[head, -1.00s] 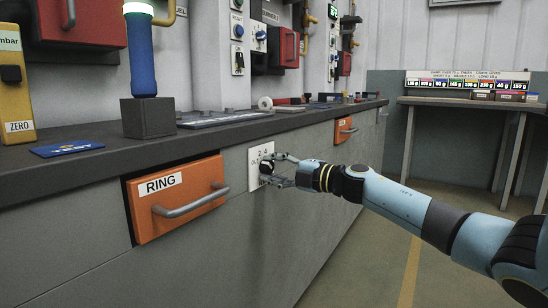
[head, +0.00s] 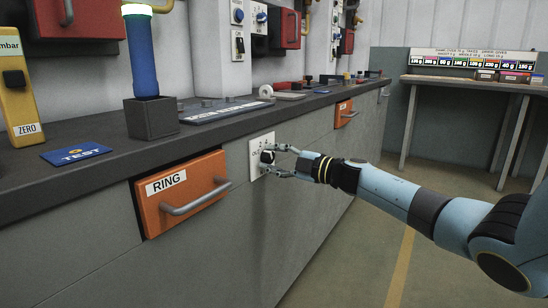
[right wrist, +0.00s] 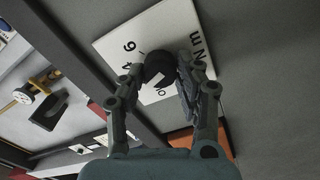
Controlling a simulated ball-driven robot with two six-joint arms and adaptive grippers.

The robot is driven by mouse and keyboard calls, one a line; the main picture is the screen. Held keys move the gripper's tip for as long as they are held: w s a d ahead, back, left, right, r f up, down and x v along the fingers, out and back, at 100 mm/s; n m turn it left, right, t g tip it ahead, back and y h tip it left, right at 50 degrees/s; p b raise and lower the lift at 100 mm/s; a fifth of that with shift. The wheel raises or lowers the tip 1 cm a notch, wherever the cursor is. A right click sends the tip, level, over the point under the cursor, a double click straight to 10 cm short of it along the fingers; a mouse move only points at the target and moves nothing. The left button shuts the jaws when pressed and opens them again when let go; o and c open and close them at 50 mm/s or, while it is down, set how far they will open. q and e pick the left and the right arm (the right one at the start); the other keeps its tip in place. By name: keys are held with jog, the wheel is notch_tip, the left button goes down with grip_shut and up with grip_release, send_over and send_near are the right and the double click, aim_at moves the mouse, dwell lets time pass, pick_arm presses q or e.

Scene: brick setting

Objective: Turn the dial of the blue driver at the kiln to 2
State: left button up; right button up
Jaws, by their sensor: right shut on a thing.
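The blue driver (head: 143,66) stands upright in a dark grey block holder (head: 152,119) on the bench, with a lit top. A white dial plate (head: 254,150) with printed numbers is on the bench front, right of the orange RING drawer. A round black dial knob (right wrist: 157,64) sits on this plate (right wrist: 116,47) in the right wrist view. My right gripper (head: 270,161) is shut on the knob, one finger on each side; it also shows in the right wrist view (right wrist: 163,78). The fingers cover some markings, and I cannot tell the setting. My left gripper is not in view.
The orange RING drawer (head: 186,191) has a protruding grey handle beside the plate. A blue TEST card (head: 76,152) and a yellow ZERO device (head: 18,84) are on the left. A table (head: 478,86) stands at the back right. Open floor lies below my right arm.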

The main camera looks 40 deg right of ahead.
jog(key=shift+f, duration=0.1)
jog(key=o, duration=1.2)
jog(key=shift+c, duration=0.2)
jog(key=v, duration=1.2)
jog(key=shift+d, duration=0.1)
